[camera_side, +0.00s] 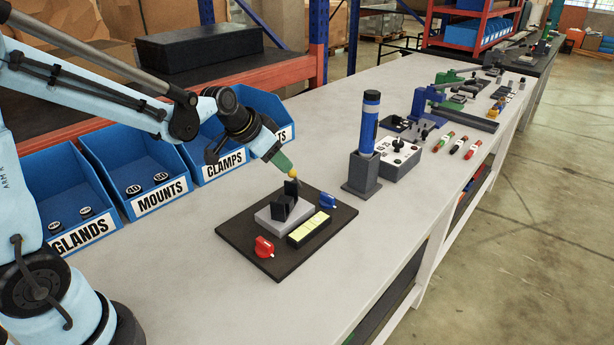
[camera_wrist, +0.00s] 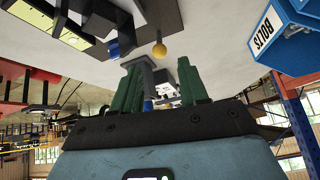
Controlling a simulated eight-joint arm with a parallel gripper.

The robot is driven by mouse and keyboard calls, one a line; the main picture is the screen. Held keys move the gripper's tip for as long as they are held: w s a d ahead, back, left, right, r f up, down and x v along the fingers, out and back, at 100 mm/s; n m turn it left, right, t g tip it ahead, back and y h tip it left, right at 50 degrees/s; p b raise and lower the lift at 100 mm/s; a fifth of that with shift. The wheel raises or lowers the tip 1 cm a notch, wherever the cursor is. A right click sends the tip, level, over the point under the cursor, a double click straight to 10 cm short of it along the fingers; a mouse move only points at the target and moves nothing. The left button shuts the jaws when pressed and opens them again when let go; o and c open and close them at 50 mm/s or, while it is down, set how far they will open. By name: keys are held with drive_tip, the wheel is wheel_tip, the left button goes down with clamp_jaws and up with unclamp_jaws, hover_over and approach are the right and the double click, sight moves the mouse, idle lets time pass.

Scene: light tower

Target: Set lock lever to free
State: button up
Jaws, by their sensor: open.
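A yellow ball (camera_side: 302,189), which looks like a lever's knob, shows at the far edge of a fixture of black upright plates on a grey block (camera_side: 268,219). This sits on a dark board (camera_side: 242,236). In the wrist view the yellow ball (camera_wrist: 159,50) is just beyond the green fingertips, with a thin stem. My gripper (camera_side: 288,170) points down at the ball from the upper left. In the wrist view my gripper (camera_wrist: 160,76) has its fingers apart with nothing held. Whether a finger touches the ball cannot be told. Lever lettering is not readable.
The board also carries a red knob (camera_side: 264,247), a blue knob (camera_side: 327,201) and a yellow-faced strip (camera_side: 308,228). A blue cylinder (camera_side: 369,122) stands in a grey holder (camera_side: 362,174) to the right. Blue bins (camera_side: 135,174) line the back. The front bench is clear.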

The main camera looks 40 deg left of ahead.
drive_tip(key=shift+v, duration=1.6)
drive_tip(key=s+d+n, duration=0.1)
drive_tip(key=s+d, duration=0.1)
drive_tip(key=s, duration=0.5)
drive_tip(key=s+d+n, duration=0.1)
drive_tip(key=s+d, duration=0.2)
drive_tip(key=s, duration=0.4)
drive_tip(key=shift+s+d+r+y, duration=0.2)
drive_tip(key=shift+s+d+y, duration=0.05)
drive_tip(key=shift+d+y, duration=0.05)
